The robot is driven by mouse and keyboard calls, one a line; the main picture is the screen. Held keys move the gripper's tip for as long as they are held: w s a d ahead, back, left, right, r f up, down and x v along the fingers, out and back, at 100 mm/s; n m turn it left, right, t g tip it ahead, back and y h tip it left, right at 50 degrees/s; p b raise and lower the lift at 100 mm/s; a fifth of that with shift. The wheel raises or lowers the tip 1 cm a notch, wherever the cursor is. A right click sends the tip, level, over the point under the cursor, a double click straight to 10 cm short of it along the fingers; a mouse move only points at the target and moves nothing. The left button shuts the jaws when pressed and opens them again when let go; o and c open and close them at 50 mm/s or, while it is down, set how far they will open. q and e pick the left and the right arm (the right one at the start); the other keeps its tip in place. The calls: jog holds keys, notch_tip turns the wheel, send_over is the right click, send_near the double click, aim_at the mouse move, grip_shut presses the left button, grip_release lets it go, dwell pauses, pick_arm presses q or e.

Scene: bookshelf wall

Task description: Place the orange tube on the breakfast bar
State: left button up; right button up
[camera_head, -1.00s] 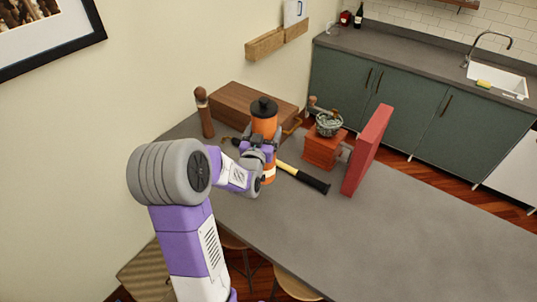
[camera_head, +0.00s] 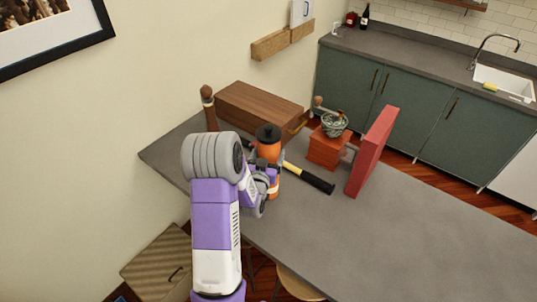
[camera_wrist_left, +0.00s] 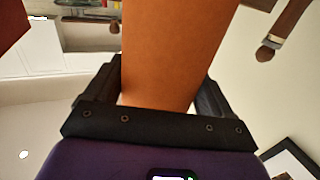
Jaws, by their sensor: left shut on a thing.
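The orange tube (camera_head: 269,150) has a black cap and stands upright over the grey breakfast bar (camera_head: 400,240), near its far left part. I cannot tell whether its base touches the bar top. My left gripper (camera_head: 268,172) is shut around the tube's body, with my arm hiding part of it. In the left wrist view the orange tube (camera_wrist_left: 172,50) rises between the two black fingers of my left gripper (camera_wrist_left: 160,95). My right gripper is in neither view.
A black-and-yellow hammer handle (camera_head: 310,178) lies right of the tube. Behind are a wooden box (camera_head: 258,108) and a brown pepper mill (camera_head: 209,108). The bar's near right is clear.

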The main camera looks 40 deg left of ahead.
pick_arm(q)
jog(key=shift+r, duration=0.1)
jog(key=o, duration=1.4)
jog(key=p+v, duration=0.9)
jog(key=v, duration=0.3)
